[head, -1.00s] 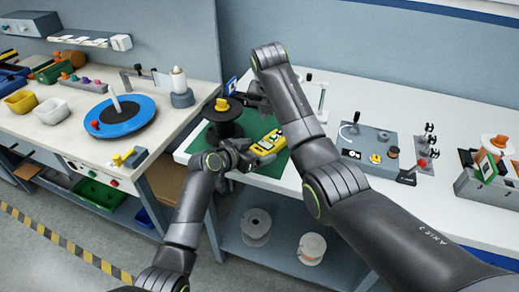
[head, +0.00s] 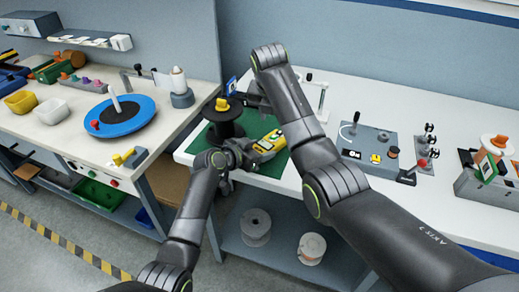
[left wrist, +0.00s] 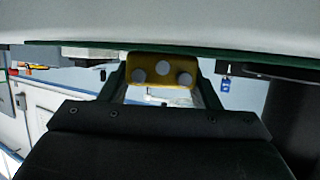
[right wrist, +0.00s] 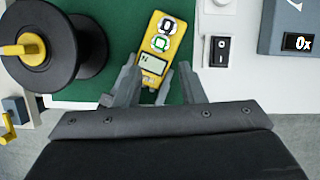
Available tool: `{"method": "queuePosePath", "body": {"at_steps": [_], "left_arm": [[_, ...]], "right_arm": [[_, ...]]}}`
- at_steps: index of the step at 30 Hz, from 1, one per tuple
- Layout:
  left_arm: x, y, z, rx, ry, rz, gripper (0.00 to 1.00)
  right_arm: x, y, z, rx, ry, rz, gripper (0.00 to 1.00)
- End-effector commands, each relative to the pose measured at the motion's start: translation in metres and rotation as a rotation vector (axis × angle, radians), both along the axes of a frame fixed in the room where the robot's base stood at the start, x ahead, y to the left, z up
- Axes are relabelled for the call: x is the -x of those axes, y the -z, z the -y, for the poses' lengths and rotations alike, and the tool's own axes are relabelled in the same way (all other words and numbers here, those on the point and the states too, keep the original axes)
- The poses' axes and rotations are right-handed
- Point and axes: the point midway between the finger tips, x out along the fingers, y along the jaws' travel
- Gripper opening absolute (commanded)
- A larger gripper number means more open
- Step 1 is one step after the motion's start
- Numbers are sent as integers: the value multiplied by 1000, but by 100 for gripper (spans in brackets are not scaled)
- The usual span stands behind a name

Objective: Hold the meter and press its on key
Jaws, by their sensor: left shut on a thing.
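The yellow meter (head: 270,142) is on or just over the green mat (head: 268,168); I cannot tell whether it touches. My left gripper (head: 252,150) is shut on its near end. The left wrist view shows that yellow end (left wrist: 160,70), with round grey sockets, between the fingers. My right gripper (right wrist: 158,82) is open and empty, its fingers apart over the meter's screen end (right wrist: 152,65). The meter's face, with a screen and two round white markings (right wrist: 160,42), one ringed green, shows in the right wrist view. In the head view my right arm partly hides the right gripper.
A black spool (head: 224,118) with a yellow knob stands just left of the meter. A grey control box (head: 368,145) and a black rocker switch (right wrist: 220,52) are to the right. The white bench (head: 345,100) has free room behind the box.

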Motion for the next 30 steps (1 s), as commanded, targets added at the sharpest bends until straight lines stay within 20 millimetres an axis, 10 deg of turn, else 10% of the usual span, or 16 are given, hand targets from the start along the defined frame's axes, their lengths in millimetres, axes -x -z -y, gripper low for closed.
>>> {"method": "queuePosePath", "body": {"at_steps": [9,30], "left_arm": [[0,0,0,0,-1,0,23],[0,0,-1,-1,-1,-1,23]], "right_arm": [[0,0,0,0,0,0,0],[0,0,0,0,0,0,0]]}}
